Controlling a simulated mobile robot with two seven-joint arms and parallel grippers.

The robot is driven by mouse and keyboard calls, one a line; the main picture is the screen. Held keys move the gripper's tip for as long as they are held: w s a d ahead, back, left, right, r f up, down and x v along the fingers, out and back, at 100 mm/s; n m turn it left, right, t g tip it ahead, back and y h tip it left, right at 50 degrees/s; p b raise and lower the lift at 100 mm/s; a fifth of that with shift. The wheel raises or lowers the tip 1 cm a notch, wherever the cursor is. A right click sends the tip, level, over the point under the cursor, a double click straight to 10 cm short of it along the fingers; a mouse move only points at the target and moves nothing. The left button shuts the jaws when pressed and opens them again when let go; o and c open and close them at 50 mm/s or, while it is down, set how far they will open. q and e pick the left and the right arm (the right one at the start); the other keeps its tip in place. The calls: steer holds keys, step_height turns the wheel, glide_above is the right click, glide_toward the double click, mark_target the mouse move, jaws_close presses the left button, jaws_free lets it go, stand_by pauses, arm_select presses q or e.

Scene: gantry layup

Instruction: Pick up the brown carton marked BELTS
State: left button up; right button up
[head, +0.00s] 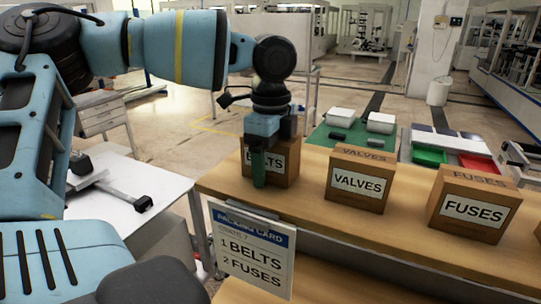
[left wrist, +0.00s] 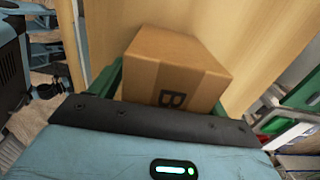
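The brown carton marked BELTS (head: 285,172) stands upright on the wooden bench, at the left of a row of cartons. My left gripper (head: 262,165) points down over it, with a green finger in front of the labelled face, hiding part of the label. In the left wrist view the carton (left wrist: 175,62) sits between green fingers at its left and right, with a letter B showing. The fingers are close to its sides; I cannot tell whether they press on it. My right gripper is not in view.
The VALVES carton (head: 360,178) and FUSES carton (head: 473,204) stand to the right on the wooden bench (head: 314,206). A packing card (head: 252,250) hangs at the front, reading 1 BELTS, 2 FUSES. Behind are a green mat (head: 345,147) with white boxes and green and red trays.

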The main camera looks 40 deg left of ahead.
arm_select(q)
steer(key=c, duration=1.2)
steer(key=shift+o, duration=0.2)
